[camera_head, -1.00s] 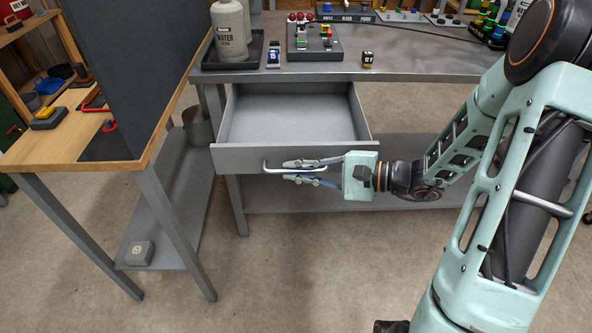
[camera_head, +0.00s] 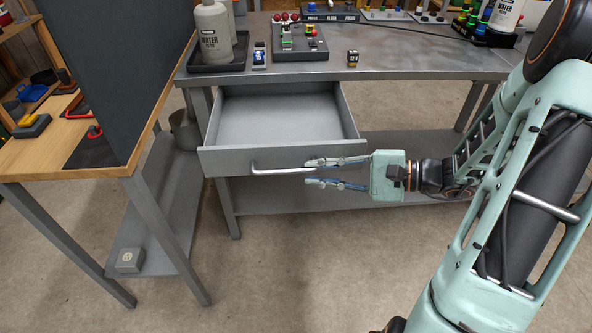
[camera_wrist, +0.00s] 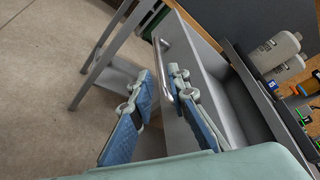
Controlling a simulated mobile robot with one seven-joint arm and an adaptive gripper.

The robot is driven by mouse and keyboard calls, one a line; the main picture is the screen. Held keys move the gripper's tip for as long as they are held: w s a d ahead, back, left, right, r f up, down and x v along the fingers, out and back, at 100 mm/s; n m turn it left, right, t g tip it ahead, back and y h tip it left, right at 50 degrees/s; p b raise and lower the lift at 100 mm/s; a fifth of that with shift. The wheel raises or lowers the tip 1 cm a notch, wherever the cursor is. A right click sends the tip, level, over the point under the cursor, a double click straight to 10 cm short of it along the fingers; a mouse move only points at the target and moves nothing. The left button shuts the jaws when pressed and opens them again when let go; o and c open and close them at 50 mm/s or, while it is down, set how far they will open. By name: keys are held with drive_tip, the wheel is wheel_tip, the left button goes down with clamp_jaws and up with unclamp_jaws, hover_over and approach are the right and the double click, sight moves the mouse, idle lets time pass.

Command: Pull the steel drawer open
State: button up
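The steel drawer (camera_head: 240,162) stands pulled out from under the metal workbench, and its inside looks empty. Its silver bar handle (camera_head: 280,171) runs across the front face; it also shows in the wrist view (camera_wrist: 172,62). My gripper (camera_head: 316,173) is open at the right end of the handle, with one finger above the bar's level and one below. In the wrist view my gripper (camera_wrist: 158,80) has its two blue-padded fingers apart, and the handle lies close to the right finger. I cannot tell whether that finger touches it.
The workbench (camera_head: 300,72) carries bottles in a dark tray (camera_head: 215,66) and a button box (camera_head: 297,52). A wooden-topped table with a dark upright panel (camera_head: 120,70) stands close on the left. A lower shelf (camera_head: 270,197) runs beneath the drawer. The floor in front is clear.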

drive_tip(key=v, duration=0.4)
drive_tip(key=shift+d, duration=0.15)
